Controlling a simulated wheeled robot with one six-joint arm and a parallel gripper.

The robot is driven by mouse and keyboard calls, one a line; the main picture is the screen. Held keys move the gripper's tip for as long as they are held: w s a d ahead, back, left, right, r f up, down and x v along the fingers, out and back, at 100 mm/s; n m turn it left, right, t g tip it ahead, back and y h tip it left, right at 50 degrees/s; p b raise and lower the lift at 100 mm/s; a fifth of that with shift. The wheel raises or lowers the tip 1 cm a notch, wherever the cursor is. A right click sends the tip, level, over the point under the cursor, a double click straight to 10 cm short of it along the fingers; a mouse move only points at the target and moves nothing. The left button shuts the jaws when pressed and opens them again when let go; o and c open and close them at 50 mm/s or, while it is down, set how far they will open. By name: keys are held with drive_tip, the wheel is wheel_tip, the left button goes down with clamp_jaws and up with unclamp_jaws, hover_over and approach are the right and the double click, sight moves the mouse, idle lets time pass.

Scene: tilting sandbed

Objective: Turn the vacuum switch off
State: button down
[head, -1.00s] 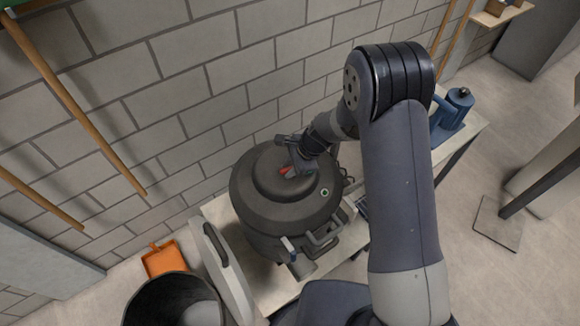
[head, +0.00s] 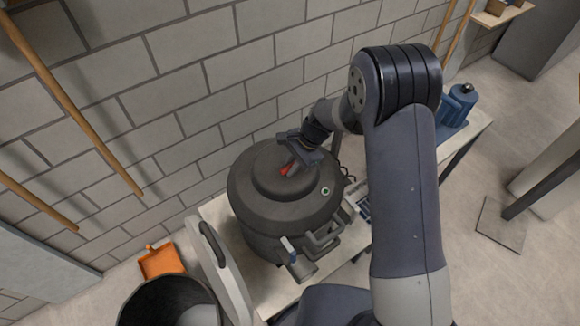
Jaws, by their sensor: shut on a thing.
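The vacuum (head: 262,208) is a dark grey round drum with a domed lid, standing on a light bench. A small red switch (head: 285,170) shows on top of the lid. My gripper (head: 289,166) reaches down from the upper right and is shut on the red switch. The fingers hide part of it. A small round button or dial (head: 325,190) sits at the lid's right side.
A grey lid-like panel (head: 226,280) and a dark bin (head: 165,305) stand at the front left, with an orange dustpan (head: 160,262) behind. A blue tool (head: 458,105) stands on the bench's right end. A block wall (head: 180,80) rises close behind the vacuum.

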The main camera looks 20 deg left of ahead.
drive_tip(key=c, duration=1.6)
unclamp_jaws()
drive_tip(key=b+v, duration=0.1)
drive_tip(key=v, duration=1)
drive_tip(key=shift+a, duration=0.1)
drive_tip(key=p+x, duration=0.1)
drive_tip(key=x, duration=0.9)
drive_tip(key=shift+s+f, duration=0.1)
drive_tip(key=shift+f, duration=0.2)
drive_tip(key=shift+a+f+m+t+p, duration=0.15)
drive_tip(key=shift+m+t+p, duration=0.35)
drive_tip(key=shift+m+p, duration=0.55)
